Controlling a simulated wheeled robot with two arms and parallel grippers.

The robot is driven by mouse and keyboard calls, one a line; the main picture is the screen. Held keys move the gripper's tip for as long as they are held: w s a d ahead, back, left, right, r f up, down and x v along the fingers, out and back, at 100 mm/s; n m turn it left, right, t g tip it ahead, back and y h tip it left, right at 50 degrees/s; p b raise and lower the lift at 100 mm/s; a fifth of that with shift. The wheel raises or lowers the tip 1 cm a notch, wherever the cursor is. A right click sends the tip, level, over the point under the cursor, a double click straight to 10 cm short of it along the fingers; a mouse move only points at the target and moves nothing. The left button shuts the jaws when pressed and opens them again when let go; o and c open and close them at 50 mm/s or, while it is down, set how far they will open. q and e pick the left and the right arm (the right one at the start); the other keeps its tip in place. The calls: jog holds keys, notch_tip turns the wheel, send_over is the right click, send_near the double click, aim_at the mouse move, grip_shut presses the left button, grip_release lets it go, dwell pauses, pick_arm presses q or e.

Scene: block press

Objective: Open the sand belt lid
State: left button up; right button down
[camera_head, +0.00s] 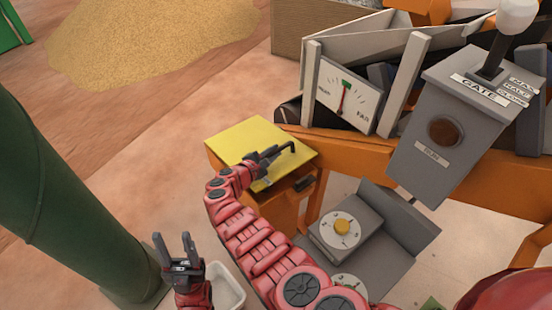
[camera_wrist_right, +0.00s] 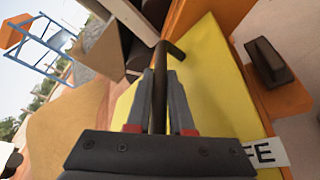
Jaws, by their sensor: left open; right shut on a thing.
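The yellow lid (camera_head: 240,137) lies on top of an orange box (camera_head: 278,212) and looks closed. A dark bent handle (camera_head: 290,148) stands over the lid. My right gripper (camera_head: 270,160) is shut on this handle. In the right wrist view, the handle (camera_wrist_right: 172,52) runs between the two fingers of my right gripper (camera_wrist_right: 160,100), with its bent end past the tips and the yellow lid (camera_wrist_right: 215,85) behind. My left gripper (camera_head: 176,248) is open and empty, low in the head view, apart from the lid.
A grey gate box with a white-knobbed lever (camera_head: 440,120) stands at the right. A gauge (camera_head: 347,97) is behind the lid. Grey dial boxes (camera_head: 345,225) sit to the right of my right arm. A green post (camera_head: 50,190) is at the left. A sand pile (camera_head: 150,40) lies behind.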

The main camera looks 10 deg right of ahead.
jog(key=w+a+r+n+b, duration=0.1)
jog(key=w+r+b, duration=0.3)
jog(key=r, duration=0.4)
jog(key=shift+a+r+n+g+b, duration=0.2)
jog(key=shift+a+n+g+b, duration=0.15)
jog(key=shift+a+b, duration=0.35)
